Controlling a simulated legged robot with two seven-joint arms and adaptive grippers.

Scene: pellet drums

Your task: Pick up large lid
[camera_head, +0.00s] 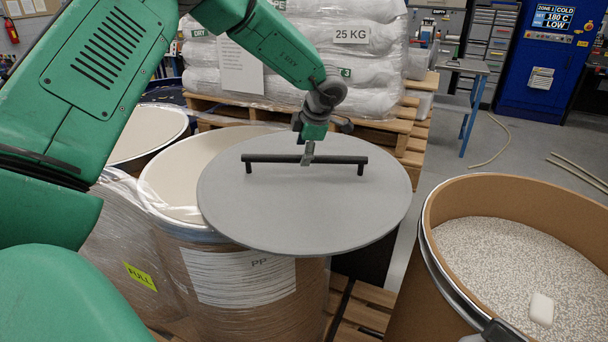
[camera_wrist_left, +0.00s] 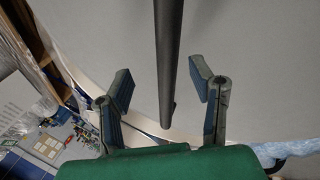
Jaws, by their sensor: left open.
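The large lid (camera_head: 300,215) is a round grey disc with a black bar handle (camera_head: 270,158) across its top. It overlaps the mouth of the wrapped drum (camera_head: 240,285) in the middle and overhangs to the right; I cannot tell whether it touches the rim. My left gripper (camera_head: 308,154) is over the handle's middle, pointing down. In the left wrist view my open fingers (camera_wrist_left: 163,92) stand on either side of the handle (camera_wrist_left: 168,60), with gaps visible to both sides. The lid's grey face (camera_wrist_left: 255,70) fills much of that view. My right gripper is not in view.
An open drum (camera_head: 435,235) of pale pellets (camera_head: 510,250) stands at right, with a small white block (camera_head: 542,309) on the pellets. Another drum (camera_head: 150,130) is at far left. Stacked white sacks (camera_head: 370,65) on pallets stand behind the lid.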

